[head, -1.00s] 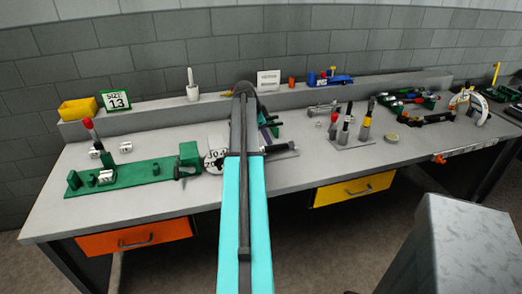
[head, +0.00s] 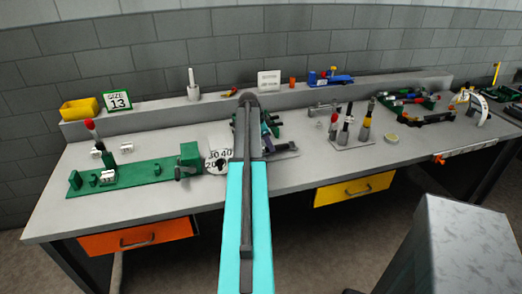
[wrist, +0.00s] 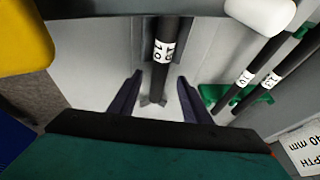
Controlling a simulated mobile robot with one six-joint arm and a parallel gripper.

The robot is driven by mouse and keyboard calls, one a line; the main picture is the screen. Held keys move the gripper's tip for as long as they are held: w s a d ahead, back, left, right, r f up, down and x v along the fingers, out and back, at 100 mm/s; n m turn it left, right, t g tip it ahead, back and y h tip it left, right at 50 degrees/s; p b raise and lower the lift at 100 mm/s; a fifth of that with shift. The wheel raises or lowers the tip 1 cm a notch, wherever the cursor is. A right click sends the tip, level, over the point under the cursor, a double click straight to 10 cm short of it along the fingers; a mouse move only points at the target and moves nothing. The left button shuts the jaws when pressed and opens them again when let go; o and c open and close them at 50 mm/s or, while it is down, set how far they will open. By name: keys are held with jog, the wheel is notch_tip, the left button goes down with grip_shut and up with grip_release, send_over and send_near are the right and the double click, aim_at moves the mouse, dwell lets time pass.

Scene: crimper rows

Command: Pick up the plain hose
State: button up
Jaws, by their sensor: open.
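My gripper (wrist: 160,78) is open in the wrist view, with one dark finger on each side of a black hose (wrist: 161,72). That hose has a white printed band, and its lower end shows between the fingers. I see a gap on both sides; I cannot tell how far below the fingers it lies. Two more black hoses with white bands (wrist: 246,77) (wrist: 272,79) lie to the right over a green holder (wrist: 215,95). I cannot tell which hose is the plain one. In the head view my arm hides the gripper.
A green fixture (head: 130,178) stands on the grey bench (head: 300,172) at left. Upright tools on a plate (head: 352,143) stand right of my arm.

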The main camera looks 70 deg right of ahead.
jog(key=shift+p+x, duration=0.3)
jog(key=shift+x, duration=1.15)
grip_shut()
